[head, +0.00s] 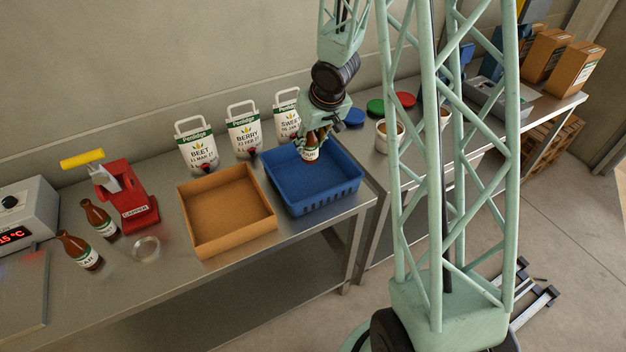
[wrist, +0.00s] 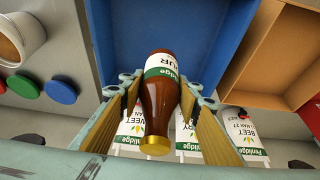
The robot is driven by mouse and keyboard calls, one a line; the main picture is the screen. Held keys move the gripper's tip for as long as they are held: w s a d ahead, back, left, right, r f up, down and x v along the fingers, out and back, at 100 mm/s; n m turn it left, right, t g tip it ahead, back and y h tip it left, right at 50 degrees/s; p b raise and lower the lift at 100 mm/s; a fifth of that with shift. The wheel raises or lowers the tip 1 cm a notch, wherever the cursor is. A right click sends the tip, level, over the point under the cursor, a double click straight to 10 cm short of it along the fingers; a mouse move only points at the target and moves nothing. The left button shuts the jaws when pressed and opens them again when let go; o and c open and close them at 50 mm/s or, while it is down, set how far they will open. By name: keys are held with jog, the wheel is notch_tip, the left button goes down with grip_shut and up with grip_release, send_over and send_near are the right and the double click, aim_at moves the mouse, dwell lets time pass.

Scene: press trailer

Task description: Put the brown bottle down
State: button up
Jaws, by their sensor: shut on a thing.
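The brown bottle (wrist: 160,105) has a gold cap and a white and green label. In the wrist view it lies between the two fingers of my gripper (wrist: 160,112), which is shut on it. In the head view the bottle (head: 310,153) hangs below my gripper (head: 314,138), over the back part of the blue crate (head: 318,208). The crate's blue floor (wrist: 215,30) fills the space behind the bottle in the wrist view. I cannot tell whether the bottle's base touches the crate floor.
An orange-brown tray (head: 228,246) stands left of the crate. White pouches (head: 243,130) stand behind both. Two other brown bottles (head: 78,250) and a red capper (head: 130,205) are at the left. A white tub (head: 390,136) and coloured lids (head: 375,106) are at the right.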

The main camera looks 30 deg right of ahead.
aim_at(310, 157)
jog(key=shift+f, duration=0.15)
jog(key=shift+f+b, duration=2.35)
jog(key=shift+f, duration=0.6)
jog(key=shift+f, duration=0.1)
jog(key=shift+f+b, duration=1.2)
jog(key=shift+f, duration=0.6)
jog(key=shift+f, duration=0.1)
jog(key=o, duration=1.2)
